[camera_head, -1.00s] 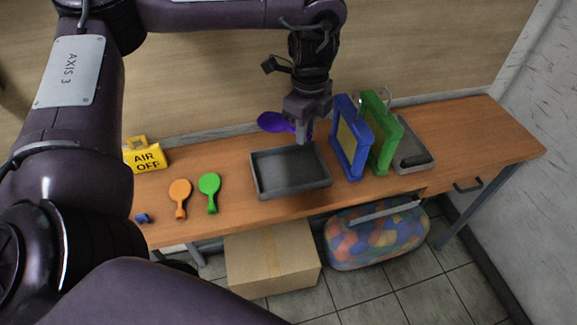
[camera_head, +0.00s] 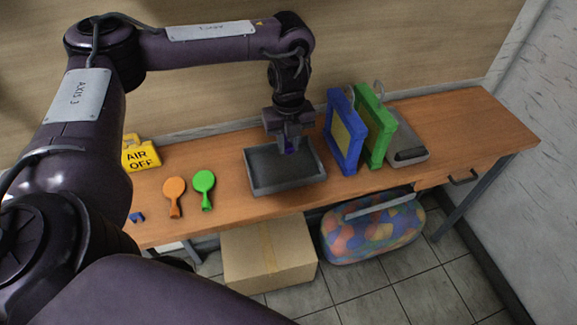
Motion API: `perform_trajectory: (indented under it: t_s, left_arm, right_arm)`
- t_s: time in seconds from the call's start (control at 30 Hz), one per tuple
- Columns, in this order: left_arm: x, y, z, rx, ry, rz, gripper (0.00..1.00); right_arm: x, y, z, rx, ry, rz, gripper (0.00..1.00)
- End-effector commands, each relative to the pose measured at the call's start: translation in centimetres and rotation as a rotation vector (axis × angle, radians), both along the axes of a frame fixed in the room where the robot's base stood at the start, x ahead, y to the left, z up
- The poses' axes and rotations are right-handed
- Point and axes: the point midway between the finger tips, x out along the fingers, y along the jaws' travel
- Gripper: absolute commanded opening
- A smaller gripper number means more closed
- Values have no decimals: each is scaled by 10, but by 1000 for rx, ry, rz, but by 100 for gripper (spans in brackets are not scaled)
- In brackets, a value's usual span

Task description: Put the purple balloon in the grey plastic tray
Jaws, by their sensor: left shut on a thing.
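My left gripper (camera_head: 290,147) points down over the back part of the grey plastic tray (camera_head: 287,187) and is shut on the purple balloon (camera_head: 291,151). Only a small dark purple bit of the balloon shows between the fingers. The rest is hidden by the gripper. I cannot tell whether the balloon touches the tray floor. The tray lies on the wooden table, and no other thing shows in it. My right gripper is not in view.
An orange balloon (camera_head: 175,188) and a green balloon (camera_head: 204,183) lie left of the tray. A blue frame (camera_head: 334,147) and a green frame (camera_head: 381,140) stand close on its right. A yellow AIR OFF block (camera_head: 139,155) is at the back left.

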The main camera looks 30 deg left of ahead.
Motion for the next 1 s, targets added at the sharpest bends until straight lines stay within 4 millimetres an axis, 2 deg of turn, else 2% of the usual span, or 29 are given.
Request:
perform_trajectory:
  t_s: [0.13, 0.37, 0.6, 1.0]
  left_arm:
    - [-1, 0, -27, 1, 2, -1, 4]
    - [0, -1, -49, 0, 0, 0, 4]
    - [0, -1, -82, 0, 0, -1, 4]
    - [0, -1, -89, -1, -2, 0, 4]
  right_arm:
    - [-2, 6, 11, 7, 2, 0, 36]
    - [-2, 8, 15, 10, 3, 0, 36]
    - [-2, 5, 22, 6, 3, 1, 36]
    - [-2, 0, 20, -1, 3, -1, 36]
